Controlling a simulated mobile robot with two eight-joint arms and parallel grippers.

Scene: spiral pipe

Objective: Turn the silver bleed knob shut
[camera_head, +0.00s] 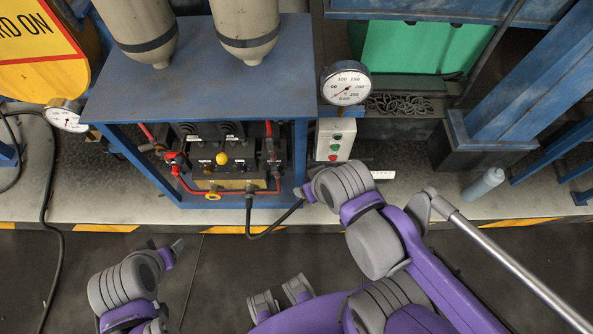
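A hydraulic valve panel (222,178) sits inside a blue frame at the centre left, with red pipes, a yellow knob (221,158) and a yellow ring (213,196). Small pale fittings show among these parts, but I cannot tell which is the silver bleed knob. My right gripper (301,192) is at the right front of the frame, by its right post and apart from the panel's middle. My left gripper (177,246) is low on the left, in front of the frame and away from the panel. Both grippers' fingers are too small to read.
Two beige cylinders (247,25) stand on the blue top (195,75). A pressure gauge (346,84) and a push-button box (335,139) are to the right. A black hose (273,228) loops out in front of the panel.

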